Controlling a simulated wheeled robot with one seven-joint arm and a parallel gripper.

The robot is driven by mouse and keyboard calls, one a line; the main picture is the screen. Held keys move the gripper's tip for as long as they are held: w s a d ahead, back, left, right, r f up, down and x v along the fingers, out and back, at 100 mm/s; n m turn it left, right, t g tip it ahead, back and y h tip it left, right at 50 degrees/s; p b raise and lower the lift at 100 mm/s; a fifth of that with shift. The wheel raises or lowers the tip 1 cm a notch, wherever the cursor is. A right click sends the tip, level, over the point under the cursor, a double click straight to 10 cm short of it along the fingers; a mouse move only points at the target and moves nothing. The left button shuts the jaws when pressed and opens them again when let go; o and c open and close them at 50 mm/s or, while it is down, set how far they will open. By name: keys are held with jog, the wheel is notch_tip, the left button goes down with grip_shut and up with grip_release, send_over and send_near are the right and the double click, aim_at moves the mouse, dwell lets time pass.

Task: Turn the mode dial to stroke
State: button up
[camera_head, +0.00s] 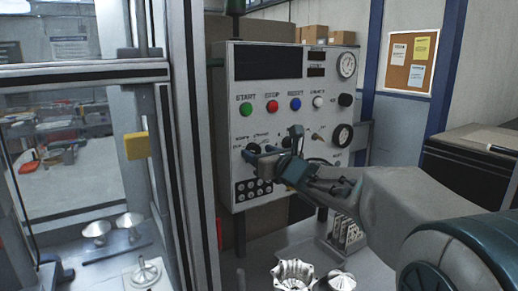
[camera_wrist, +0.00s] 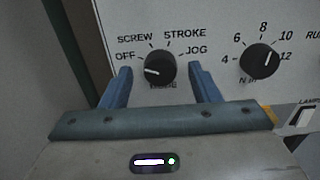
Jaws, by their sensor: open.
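The mode dial (camera_wrist: 160,67) is a round black knob on the white panel, with OFF, SCREW, STROKE and JOG printed around it. Its white mark points left, towards OFF. My gripper (camera_wrist: 160,74) is open, with one blue finger on each side of the dial. Gaps show between both fingers and the knob, so neither appears to touch it. In the head view my gripper (camera_head: 272,146) is at the lower left of the control panel (camera_head: 280,105). There the dial is partly hidden by the fingers.
A second black dial (camera_wrist: 260,60), numbered in N m, sits right of the mode dial. A lamp switch (camera_wrist: 303,118) is lower right. Start, stop and reset buttons (camera_head: 272,106) are above my gripper. A metal frame post (camera_head: 190,150) stands left of the panel.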

jog(key=shift+w+a, duration=0.3)
jog(key=shift+w, duration=0.2)
jog(key=c, duration=1)
